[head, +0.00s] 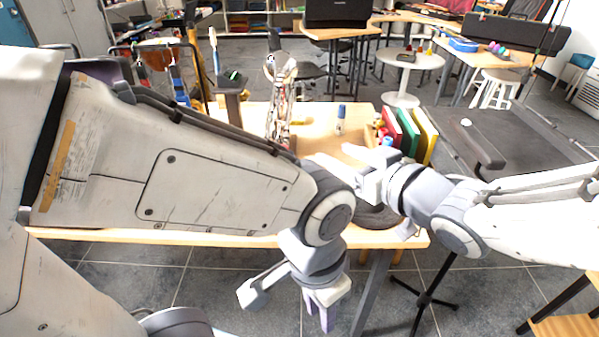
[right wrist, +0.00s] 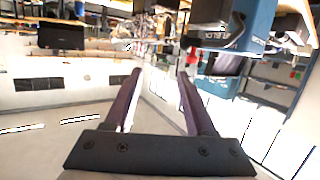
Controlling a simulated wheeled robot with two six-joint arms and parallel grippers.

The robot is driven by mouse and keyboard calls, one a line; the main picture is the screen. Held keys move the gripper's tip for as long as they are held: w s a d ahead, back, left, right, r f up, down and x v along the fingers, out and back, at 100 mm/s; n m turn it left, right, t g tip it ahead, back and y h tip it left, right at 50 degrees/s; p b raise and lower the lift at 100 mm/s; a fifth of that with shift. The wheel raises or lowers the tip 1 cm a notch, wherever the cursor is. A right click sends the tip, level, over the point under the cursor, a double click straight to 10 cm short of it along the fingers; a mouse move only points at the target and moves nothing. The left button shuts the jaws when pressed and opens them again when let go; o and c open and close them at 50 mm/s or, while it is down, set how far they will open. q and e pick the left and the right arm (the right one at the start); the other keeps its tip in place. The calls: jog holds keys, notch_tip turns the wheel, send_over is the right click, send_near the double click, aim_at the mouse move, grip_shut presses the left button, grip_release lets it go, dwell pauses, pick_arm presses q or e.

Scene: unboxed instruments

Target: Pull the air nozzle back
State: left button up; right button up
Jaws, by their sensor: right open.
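I cannot pick out the air nozzle for certain in either view. A thin metallic stand-like object (head: 280,95) with a round top stands on the wooden table (head: 180,236), partly hidden behind my left arm. My right gripper (right wrist: 159,72) is open and empty in the right wrist view, its two dark purple fingers apart with nothing between them. In the head view the right wrist is over the table's right part. My left gripper (head: 320,312) hangs low in front of the table's front edge, pointing down; its finger gap is unclear.
Several upright coloured books (head: 408,135) and a blue-capped bottle or marker (head: 340,118) stand on the table. A dark post with a green mark (head: 233,82) stands at the left. A black tripod (head: 425,297) stands on the floor. My left arm hides much of the table.

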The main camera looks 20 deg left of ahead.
aim_at(282, 147)
pick_arm(q)
notch_tip(282, 147, down, 7)
jog(key=b, duration=0.4)
pick_arm(e)
jog(key=a+f+y+p, duration=0.1)
jog(key=a, duration=0.3)
jog(key=w+a+n+g+y+p, duration=0.1)
jog(key=a+y+p, duration=0.1)
jog(key=a, duration=0.1)
jog(key=w+a+f+n+y+p, duration=0.1)
jog(key=a, duration=0.3)
jog(key=shift+w+a+f+y+p, duration=0.25)
jog(key=shift+a+f+y+p, duration=0.05)
jog(key=shift+p, duration=0.05)
pick_arm(q)
notch_tip(282, 147, up, 5)
jog(key=shift+r, duration=0.15)
pick_arm(e)
grip_shut()
dwell(0.4)
